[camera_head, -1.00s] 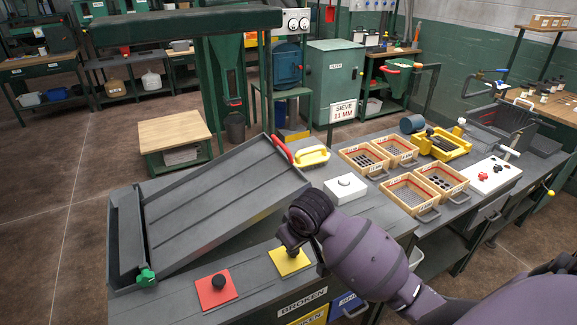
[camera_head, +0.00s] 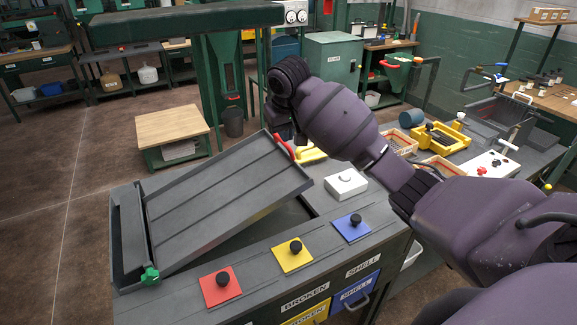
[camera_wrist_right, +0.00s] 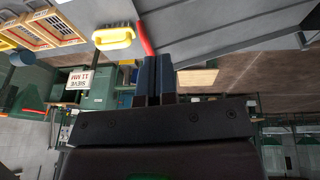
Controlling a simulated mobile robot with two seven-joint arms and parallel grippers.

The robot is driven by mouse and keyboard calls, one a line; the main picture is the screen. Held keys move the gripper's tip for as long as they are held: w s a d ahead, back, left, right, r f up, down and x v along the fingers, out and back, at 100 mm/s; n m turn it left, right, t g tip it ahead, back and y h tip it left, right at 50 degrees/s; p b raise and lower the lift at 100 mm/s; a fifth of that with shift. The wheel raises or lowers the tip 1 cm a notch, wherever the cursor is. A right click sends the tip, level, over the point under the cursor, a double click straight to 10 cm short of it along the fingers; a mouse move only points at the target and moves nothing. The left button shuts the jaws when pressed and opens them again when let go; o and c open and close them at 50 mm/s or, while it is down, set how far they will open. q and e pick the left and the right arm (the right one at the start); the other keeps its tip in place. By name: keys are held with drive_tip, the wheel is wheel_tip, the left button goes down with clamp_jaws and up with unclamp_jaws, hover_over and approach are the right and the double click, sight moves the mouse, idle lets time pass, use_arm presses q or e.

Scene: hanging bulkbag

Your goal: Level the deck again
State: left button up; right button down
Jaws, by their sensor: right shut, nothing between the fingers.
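The grey slatted deck (camera_head: 220,205) stands tilted on the bench, its right end raised and its left end low. A red handle (camera_head: 284,146) sits at the raised far right corner; it also shows in the right wrist view (camera_wrist_right: 144,38). A green knob (camera_head: 150,275) is at the low near left corner. My right gripper (camera_head: 290,136) is at the raised end by the red handle, partly hidden by its own wrist. In the right wrist view its fingers (camera_wrist_right: 153,60) are together and empty, just short of the handle. My left gripper is out of view.
Red (camera_head: 220,287), yellow (camera_head: 293,255) and blue (camera_head: 351,227) plates with black knobs line the bench front. A white box (camera_head: 346,184) and a yellow handled tool (camera_head: 312,155) lie right of the deck. A sieve sign (camera_wrist_right: 77,85) shows in the wrist view.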

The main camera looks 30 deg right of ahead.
idle(0.3)
drive_tip(key=p, duration=0.1)
approach(288, 173)
drive_tip(key=x, duration=0.5)
drive_tip(key=shift+w+a+f, duration=0.15)
drive_tip(key=shift+w, duration=0.1)
drive_tip(key=shift+f, duration=0.55)
drive_tip(key=shift+d, duration=0.2)
